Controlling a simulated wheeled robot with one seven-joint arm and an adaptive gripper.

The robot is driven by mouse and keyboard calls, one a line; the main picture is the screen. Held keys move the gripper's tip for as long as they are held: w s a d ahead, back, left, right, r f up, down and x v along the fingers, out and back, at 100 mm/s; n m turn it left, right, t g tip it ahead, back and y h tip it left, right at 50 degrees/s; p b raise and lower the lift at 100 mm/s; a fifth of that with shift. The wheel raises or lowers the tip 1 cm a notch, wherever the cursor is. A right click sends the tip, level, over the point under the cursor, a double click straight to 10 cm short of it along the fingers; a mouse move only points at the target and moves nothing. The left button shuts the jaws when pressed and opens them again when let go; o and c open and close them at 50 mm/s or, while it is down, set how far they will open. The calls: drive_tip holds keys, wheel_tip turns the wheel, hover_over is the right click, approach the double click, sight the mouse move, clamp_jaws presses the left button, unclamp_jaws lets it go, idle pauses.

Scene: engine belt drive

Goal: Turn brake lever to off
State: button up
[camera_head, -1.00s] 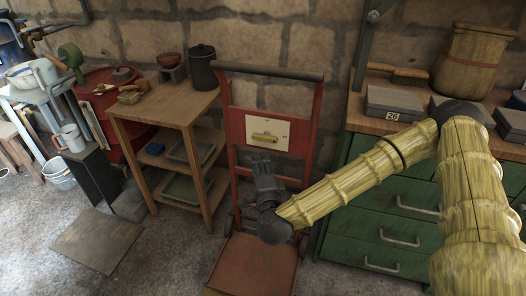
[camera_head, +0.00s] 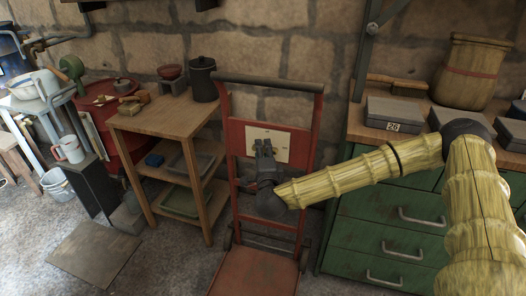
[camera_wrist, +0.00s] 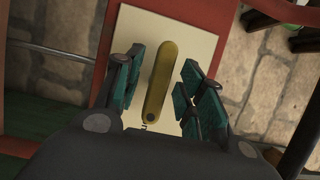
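The brake lever (camera_wrist: 159,80) is a yellow bar with a dark pivot dot near its lower end, on a cream plate (camera_wrist: 193,42). In the wrist view it stands nearly upright, leaning slightly right at the top. The plate (camera_head: 283,143) is fixed to a red hand truck (camera_head: 236,137) in the head view. My gripper (camera_head: 264,146) is in front of the plate and hides the lever there. In the wrist view my gripper (camera_wrist: 157,82) is open, with one finger on each side of the lever and visible gaps between.
A wooden shelf table (camera_head: 163,118) with a black pot (camera_head: 203,80) stands left of the hand truck. A green drawer cabinet (camera_head: 360,225) stands to the right. A flat metal sheet (camera_head: 95,250) lies on the floor. A stone wall is behind.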

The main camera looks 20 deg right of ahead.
drive_tip(key=shift+w, duration=0.3)
drive_tip(key=shift+c, duration=0.4)
clamp_jaws()
